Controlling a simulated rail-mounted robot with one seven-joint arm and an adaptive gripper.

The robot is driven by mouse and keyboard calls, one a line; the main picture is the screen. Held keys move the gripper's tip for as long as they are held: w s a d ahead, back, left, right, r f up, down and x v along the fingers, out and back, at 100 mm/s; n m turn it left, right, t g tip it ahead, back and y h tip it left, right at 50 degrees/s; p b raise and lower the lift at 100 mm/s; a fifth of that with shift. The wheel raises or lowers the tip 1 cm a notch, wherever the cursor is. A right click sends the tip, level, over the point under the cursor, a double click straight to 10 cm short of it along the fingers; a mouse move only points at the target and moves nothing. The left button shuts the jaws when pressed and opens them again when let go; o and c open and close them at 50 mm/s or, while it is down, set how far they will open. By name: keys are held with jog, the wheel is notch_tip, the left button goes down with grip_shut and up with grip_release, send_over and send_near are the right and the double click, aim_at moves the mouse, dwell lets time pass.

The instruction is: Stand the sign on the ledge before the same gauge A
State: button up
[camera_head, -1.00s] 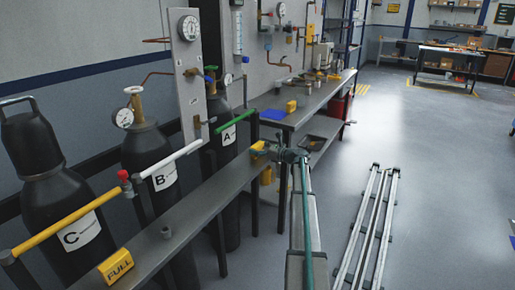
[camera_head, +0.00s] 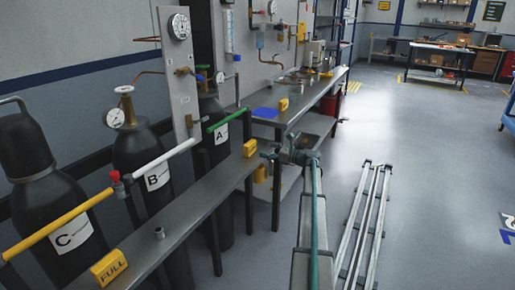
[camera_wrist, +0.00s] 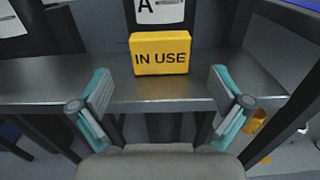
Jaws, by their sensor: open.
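A yellow sign reading IN USE (camera_wrist: 160,53) stands upright on the grey ledge (camera_wrist: 60,92), in front of the cylinder labelled A (camera_head: 223,160). In the head view this sign (camera_head: 250,148) is near the ledge's far end. A small round gauge (camera_head: 220,77) sits at the top of cylinder A. My gripper (camera_wrist: 160,106) is open and empty. Its teal fingers are on the near side of the sign, left and right of it, with clear gaps; it also shows in the head view (camera_head: 268,156).
A yellow FULL sign (camera_head: 109,268) stands on the ledge's near end, beside a small metal fitting (camera_head: 159,233). Cylinders B (camera_head: 142,150) and C (camera_head: 55,200) stand behind the ledge. Another yellow block (camera_head: 284,104) and a blue sheet (camera_head: 264,113) lie on the back bench.

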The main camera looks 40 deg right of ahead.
jog(key=shift+v, duration=1.5)
